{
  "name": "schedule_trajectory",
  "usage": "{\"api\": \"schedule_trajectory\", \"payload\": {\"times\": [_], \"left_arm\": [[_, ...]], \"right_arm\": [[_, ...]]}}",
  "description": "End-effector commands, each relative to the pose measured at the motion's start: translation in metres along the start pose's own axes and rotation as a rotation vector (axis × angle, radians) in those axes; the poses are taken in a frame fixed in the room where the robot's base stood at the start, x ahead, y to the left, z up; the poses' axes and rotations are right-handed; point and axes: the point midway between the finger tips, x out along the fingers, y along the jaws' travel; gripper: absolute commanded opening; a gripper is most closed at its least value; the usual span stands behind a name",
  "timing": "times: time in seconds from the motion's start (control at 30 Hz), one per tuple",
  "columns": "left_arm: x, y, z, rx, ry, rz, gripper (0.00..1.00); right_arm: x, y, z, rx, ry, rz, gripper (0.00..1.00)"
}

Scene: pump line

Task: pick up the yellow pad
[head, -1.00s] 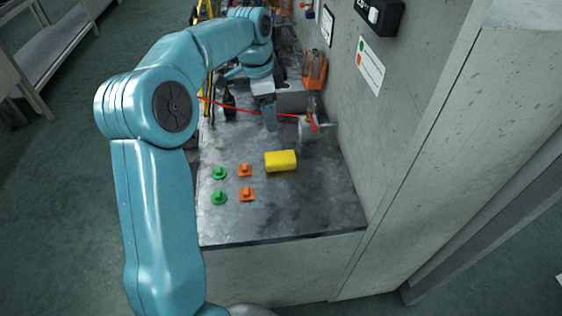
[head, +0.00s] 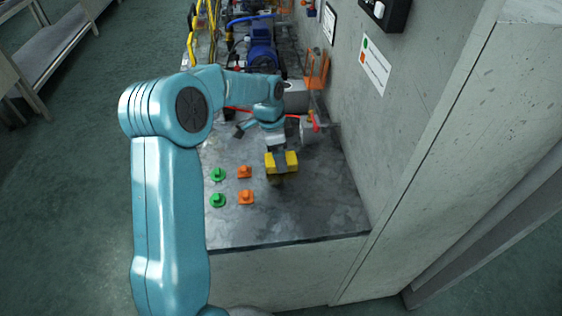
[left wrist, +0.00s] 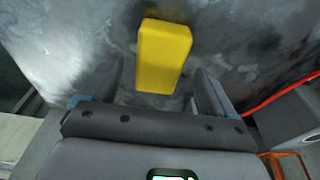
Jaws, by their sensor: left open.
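The yellow pad (head: 292,161) is a block on the dark metal bench top, partly covered by my gripper in the head view. My left gripper (head: 280,160) is open and reaches down over the pad, with one finger across its near side. In the left wrist view the pad (left wrist: 164,56) shows between the two spread fingers of the left gripper (left wrist: 158,70). A gap shows on either side, and the fingers do not grip it. My right gripper is not in view.
Two green knobs (head: 217,174) and two orange knobs (head: 245,172) stand left of the pad. A grey fitting with a red handle (head: 314,121) is behind it, near the grey wall (head: 420,130) on the right. The bench front (head: 300,215) is clear.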

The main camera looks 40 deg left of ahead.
Motion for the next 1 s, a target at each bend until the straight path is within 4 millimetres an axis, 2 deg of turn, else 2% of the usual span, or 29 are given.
{"api": "schedule_trajectory", "payload": {"times": [0.13,0.4,0.47,0.5,0.6,0.87,1.0], "left_arm": [[0.018,-0.001,0.0,-0.001,-0.001,0.001,0.88],[0.022,-0.002,0.0,-0.001,0.0,-0.001,0.88],[0.022,-0.002,0.0,-0.001,0.0,-0.001,0.69],[0.022,-0.002,0.0,-0.001,0.0,-0.001,0.56],[0.021,-0.002,0.0,0.0,0.0,-0.001,0.29],[0.021,-0.002,0.0,0.0,0.001,-0.001,0.28],[0.013,-0.002,-0.002,0.0,0.001,-0.003,0.28]], "right_arm": [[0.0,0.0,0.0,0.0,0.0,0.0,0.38],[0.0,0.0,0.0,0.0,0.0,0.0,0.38],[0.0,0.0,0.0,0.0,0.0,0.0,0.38],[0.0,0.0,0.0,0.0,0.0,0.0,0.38],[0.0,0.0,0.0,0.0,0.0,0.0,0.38],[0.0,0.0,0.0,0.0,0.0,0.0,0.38],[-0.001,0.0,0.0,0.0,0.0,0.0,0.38]]}}
